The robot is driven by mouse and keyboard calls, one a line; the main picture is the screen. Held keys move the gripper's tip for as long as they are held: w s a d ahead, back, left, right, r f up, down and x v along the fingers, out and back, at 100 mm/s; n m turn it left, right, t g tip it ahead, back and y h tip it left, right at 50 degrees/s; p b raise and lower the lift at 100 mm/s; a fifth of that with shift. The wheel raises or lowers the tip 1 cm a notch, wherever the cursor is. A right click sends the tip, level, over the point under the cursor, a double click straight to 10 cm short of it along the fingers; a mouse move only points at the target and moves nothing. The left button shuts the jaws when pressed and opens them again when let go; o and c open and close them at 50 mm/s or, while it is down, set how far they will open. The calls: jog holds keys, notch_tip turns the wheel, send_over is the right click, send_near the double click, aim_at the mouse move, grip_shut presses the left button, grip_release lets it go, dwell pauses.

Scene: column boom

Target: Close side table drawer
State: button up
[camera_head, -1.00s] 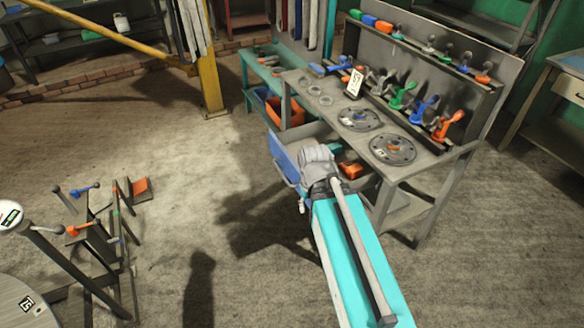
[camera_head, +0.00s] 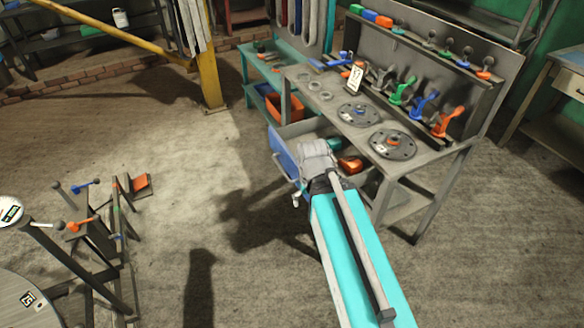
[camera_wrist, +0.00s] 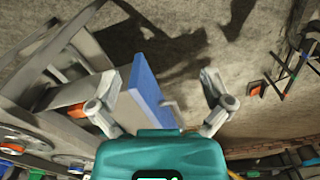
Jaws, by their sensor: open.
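The side table (camera_head: 345,95) is a grey bench, and its drawer is pulled out on the left side. The drawer's blue front (camera_head: 283,157) shows beside my arm in the head view. In the wrist view the blue front (camera_wrist: 145,85) stands edge-on between my fingers, closer to the left one, with a small grey handle (camera_wrist: 168,103) on its outer face. My gripper (camera_wrist: 160,80) is open, its fingers spread wide on either side of the front. I cannot tell whether a finger touches it. In the head view my arm hides part of the drawer.
An orange item (camera_head: 349,164) lies by the drawer under the bench top. Discs (camera_head: 393,144) and coloured clamps stand on the bench. A teal shelf (camera_head: 262,75) with an orange bin is behind. A tool rack (camera_head: 95,235) stands at left. The floor between is clear.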

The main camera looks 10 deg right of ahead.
jog(key=shift+w+f, duration=0.15)
jog(key=c, duration=0.4)
jog(key=w+n+b, duration=0.1)
jog(key=w+a+f+n+h+b, duration=0.1)
jog(key=w+n, duration=0.1)
jog(key=w+a+f+n+h+b, duration=0.1)
jog(key=shift+w+f, duration=0.25)
jog(key=shift+w, duration=0.05)
jog(key=c, duration=0.9)
jog(key=w+a+n+h+b, duration=0.1)
jog(key=n, duration=0.1)
jog(key=w+a+f+n+b, duration=0.1)
jog(key=w, duration=0.1)
jog(key=w+a+f+n+h+b, duration=0.1)
jog(key=w+n, duration=0.1)
jog(key=shift+w+a+n+h, duration=0.15)
jog(key=shift+w+n+h, duration=0.05)
jog(key=shift+n+h, duration=0.1)
grip_shut()
jog(key=w+a+n+t+h+b, duration=0.2)
jog(key=w+a+n+h+b, duration=0.3)
jog(key=w+a+n, duration=0.4)
jog(key=a+n+b, duration=0.1)
jog(key=a+n, duration=0.1)
jog(key=a, duration=0.1)
jog(key=shift+w+a+f+t, duration=0.3)
